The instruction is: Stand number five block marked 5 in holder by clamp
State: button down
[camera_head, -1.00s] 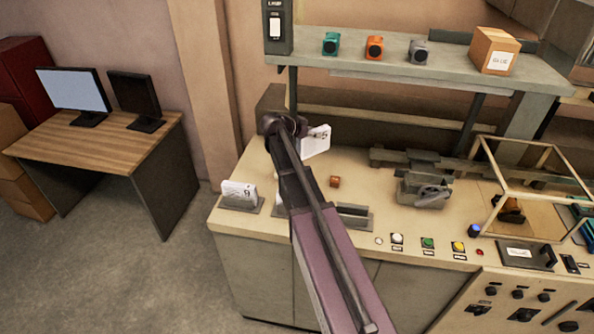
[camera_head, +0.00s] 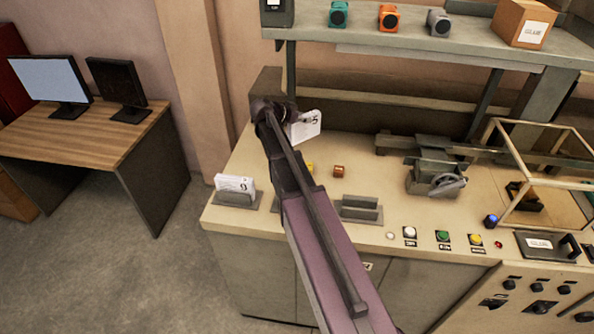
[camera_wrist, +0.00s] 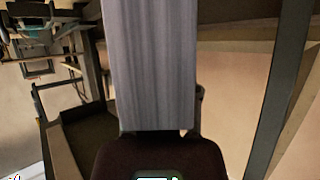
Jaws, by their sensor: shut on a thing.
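My gripper (camera_head: 284,112) is shut on a white block (camera_head: 304,127) and holds it in the air above the back left of the bench. A dark mark shows on the block's face; it looks like a 5, tilted. In the wrist view the block (camera_wrist: 152,65) shows as a tall grey, finely lined slab between the jaws. An empty grey slotted holder (camera_head: 360,209) is on the bench, right of my arm and left of the grey clamp (camera_head: 436,178). The block is behind and left of this holder, well apart from it.
Another holder (camera_head: 236,198) with white marked blocks in it stands at the bench's left end. A small brown cube (camera_head: 339,171) lies behind the empty holder. Buttons line the front edge. A framed box (camera_head: 545,170) stands at right, and a shelf (camera_head: 430,45) overhangs the back.

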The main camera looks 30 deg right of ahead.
aim_at(302, 138)
jog(key=shift+w+f+b, duration=0.35)
jog(key=shift+f+b, duration=0.4)
jog(key=shift+f, duration=0.15)
jog(key=shift+w+f+b, duration=0.3)
jog(key=shift+f+b, duration=0.4)
jog(key=shift+f, duration=0.2)
jog(key=shift+s, duration=0.1)
notch_tip(302, 138, down, 6)
jog(key=b, duration=0.6)
jog(key=shift+f, duration=0.1)
jog(key=shift+f+b, duration=1.85)
jog(key=shift+b, duration=0.15)
jog(key=shift+f, duration=0.15)
jog(key=shift+c, duration=1.6)
grip_release()
